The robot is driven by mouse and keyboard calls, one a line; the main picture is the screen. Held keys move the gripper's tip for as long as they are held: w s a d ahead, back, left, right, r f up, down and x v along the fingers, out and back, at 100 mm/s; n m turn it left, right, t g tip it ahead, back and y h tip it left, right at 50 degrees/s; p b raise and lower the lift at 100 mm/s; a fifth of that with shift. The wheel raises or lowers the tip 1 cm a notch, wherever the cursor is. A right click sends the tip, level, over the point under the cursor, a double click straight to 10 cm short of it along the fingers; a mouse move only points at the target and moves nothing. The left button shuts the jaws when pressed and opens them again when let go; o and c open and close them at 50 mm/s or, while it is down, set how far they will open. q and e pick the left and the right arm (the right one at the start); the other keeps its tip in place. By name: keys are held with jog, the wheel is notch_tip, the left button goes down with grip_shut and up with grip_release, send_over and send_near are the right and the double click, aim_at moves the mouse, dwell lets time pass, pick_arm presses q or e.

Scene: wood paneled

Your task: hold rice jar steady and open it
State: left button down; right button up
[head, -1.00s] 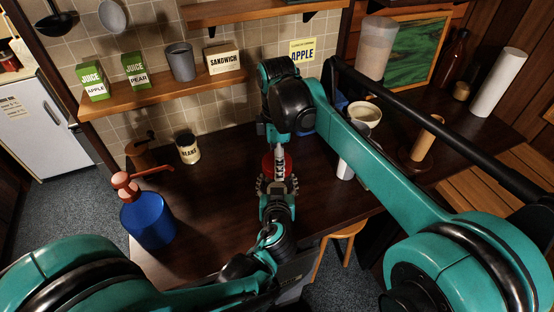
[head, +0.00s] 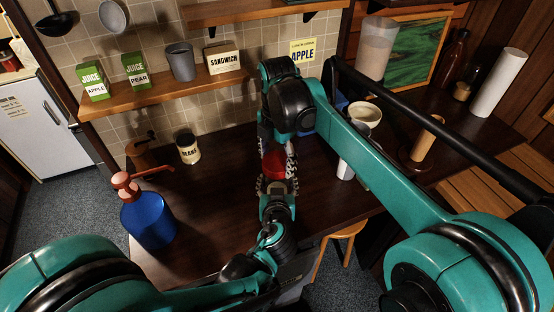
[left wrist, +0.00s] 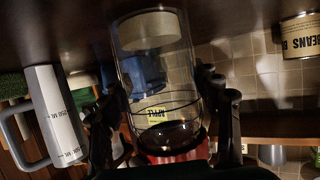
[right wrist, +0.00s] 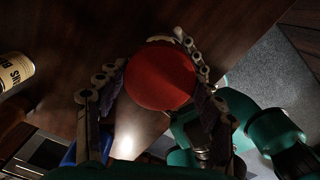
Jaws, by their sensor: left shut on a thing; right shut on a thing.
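The rice jar is a clear glass jar (left wrist: 150,72) with pale contents at one end and a red lid (left wrist: 178,152) at the other, upside down in the left wrist view. My left gripper (left wrist: 163,108) is shut around the glass body. In the head view the red lid (head: 273,168) shows between my two grippers, with the glass mostly hidden. My right gripper (head: 278,155) reaches down from above and is shut on the lid. The right wrist view shows the round red lid (right wrist: 160,77) between its fingers.
A blue pump bottle (head: 148,220) stands at the table's left, and a beans can (head: 188,149) by the wall. A measuring cup (left wrist: 55,115) is near the jar. A bowl (head: 365,113) and paper roll holder (head: 425,140) stand to the right. Bare table lies left of the jar.

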aim_at(277, 161)
jog(key=shift+r, duration=0.2)
jog(key=shift+r, duration=0.9)
jog(key=shift+r, duration=2)
pick_arm(q)
jog(key=shift+c, duration=1.5)
grip_release()
jog(key=shift+s, duration=0.1)
